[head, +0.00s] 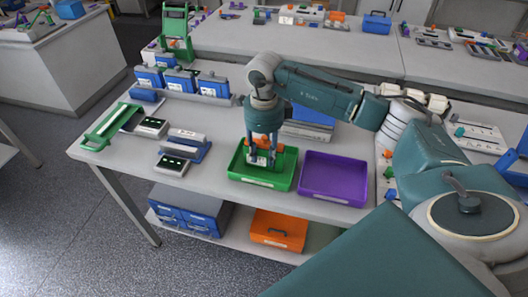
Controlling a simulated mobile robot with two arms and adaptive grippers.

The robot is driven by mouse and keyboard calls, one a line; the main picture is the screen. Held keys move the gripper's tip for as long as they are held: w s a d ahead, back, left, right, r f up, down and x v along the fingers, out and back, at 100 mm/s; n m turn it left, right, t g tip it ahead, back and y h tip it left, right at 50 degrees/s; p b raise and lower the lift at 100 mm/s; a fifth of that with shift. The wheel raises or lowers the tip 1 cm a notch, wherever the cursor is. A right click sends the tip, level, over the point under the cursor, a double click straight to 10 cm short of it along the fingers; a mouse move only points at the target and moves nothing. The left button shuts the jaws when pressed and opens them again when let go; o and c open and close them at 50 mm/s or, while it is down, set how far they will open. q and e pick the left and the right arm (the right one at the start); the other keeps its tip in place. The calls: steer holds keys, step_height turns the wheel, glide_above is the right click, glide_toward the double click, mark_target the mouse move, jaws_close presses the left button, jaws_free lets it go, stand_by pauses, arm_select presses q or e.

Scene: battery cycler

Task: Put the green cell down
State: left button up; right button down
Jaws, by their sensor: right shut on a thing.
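My right gripper (264,156) points straight down into the green tray (284,181) near the table's front edge. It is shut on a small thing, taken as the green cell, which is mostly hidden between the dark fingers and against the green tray. I cannot tell whether the cell touches the tray floor. Small orange and pale parts show around the fingers. My left gripper is not in view.
An empty purple tray (333,178) stands just right of the green tray. Black-and-white devices (172,164) and a green-handled frame (104,128) lie to the left. Blue boxes (181,80) stand behind. An orange bin (279,229) is on the lower shelf.

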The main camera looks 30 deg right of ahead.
steer(key=c, duration=1.5)
jaws_free()
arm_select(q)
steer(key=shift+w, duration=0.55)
arm_select(e)
steer(key=shift+o, duration=1.2)
step_height(320, 180, up, 11)
steer(key=b, duration=0.3)
steer(key=shift+f, duration=0.1)
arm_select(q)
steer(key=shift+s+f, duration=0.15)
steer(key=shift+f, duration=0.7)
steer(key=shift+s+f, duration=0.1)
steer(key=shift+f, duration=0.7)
arm_select(e)
steer(key=shift+r, duration=0.7)
